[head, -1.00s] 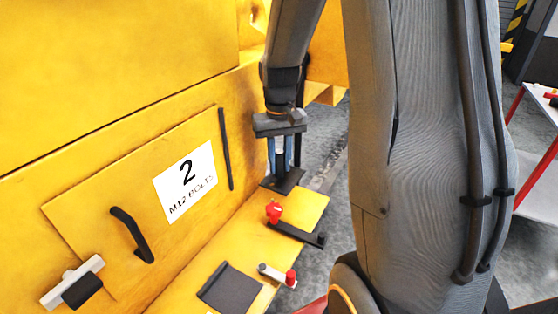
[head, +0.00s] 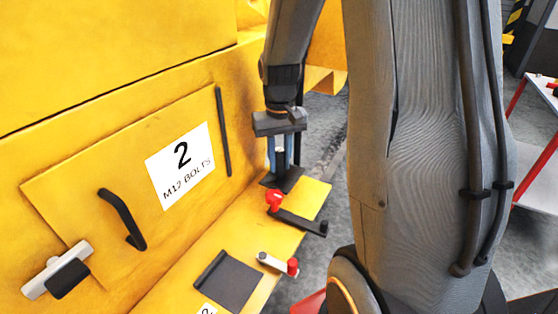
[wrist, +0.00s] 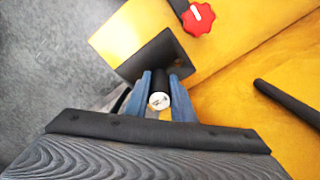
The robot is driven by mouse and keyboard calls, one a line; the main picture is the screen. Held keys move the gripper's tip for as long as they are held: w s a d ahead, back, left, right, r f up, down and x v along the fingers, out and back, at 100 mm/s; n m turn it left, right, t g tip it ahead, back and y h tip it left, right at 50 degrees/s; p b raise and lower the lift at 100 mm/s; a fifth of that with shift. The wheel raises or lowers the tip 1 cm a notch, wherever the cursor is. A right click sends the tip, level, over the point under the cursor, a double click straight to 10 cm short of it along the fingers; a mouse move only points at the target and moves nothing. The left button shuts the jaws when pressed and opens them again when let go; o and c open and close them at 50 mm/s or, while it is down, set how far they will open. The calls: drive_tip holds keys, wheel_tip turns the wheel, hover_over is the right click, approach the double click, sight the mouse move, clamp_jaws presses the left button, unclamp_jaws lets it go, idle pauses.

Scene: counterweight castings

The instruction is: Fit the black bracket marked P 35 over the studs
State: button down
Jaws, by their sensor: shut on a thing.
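My gripper (head: 282,160), with blue fingers, is shut on the upright post of a black bracket (head: 283,180). In the wrist view my gripper (wrist: 160,88) has a finger on each side of the post, and the black bracket (wrist: 152,57) shows a flat plate beyond the fingertips. The post ends in a pale round cap with small unreadable marks. In the head view the plate hangs at the far end of the yellow ledge (head: 318,195); I cannot tell whether it touches. No P 35 mark is readable, and I cannot make out the studs.
A red knob (head: 274,201) on a black bar (head: 300,222) lies close to the bracket. Nearer are a pale bar (head: 272,262) with a red end and a flat black plate (head: 228,284). A yellow wall with a "2 M12 BOLTS" sign (head: 180,165) stands left.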

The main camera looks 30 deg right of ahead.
sight(280, 151)
drive_tip(key=shift+f+b, duration=0.75)
drive_tip(key=shift+f, duration=1.45)
idle(1.5)
drive_tip(key=c, duration=1.4)
unclamp_jaws()
drive_tip(key=shift+s+f, duration=0.1)
drive_tip(key=shift+c, duration=0.2)
wheel_tip(280, 151, up, 8)
drive_tip(key=shift+f+b, duration=0.1)
drive_tip(key=shift+b, duration=0.4)
drive_tip(key=shift+r+p, duration=3.6)
drive_tip(key=shift+r, duration=0.5)
drive_tip(key=shift+s+a+f, duration=0.2)
drive_tip(key=shift+a+f, duration=0.05)
drive_tip(key=shift+a, duration=0.05)
drive_tip(key=s+a+f+n+t+b, duration=0.1)
drive_tip(key=s+a+f+n+b, duration=0.1)
drive_tip(key=s+a+f, duration=0.5)
drive_tip(key=s+a, duration=0.2)
drive_tip(key=s, duration=0.2)
drive_tip(key=shift+s+a+f+b, duration=0.25)
drive_tip(key=shift+a+f+b, duration=0.05)
drive_tip(key=shift+f+b, duration=0.05)
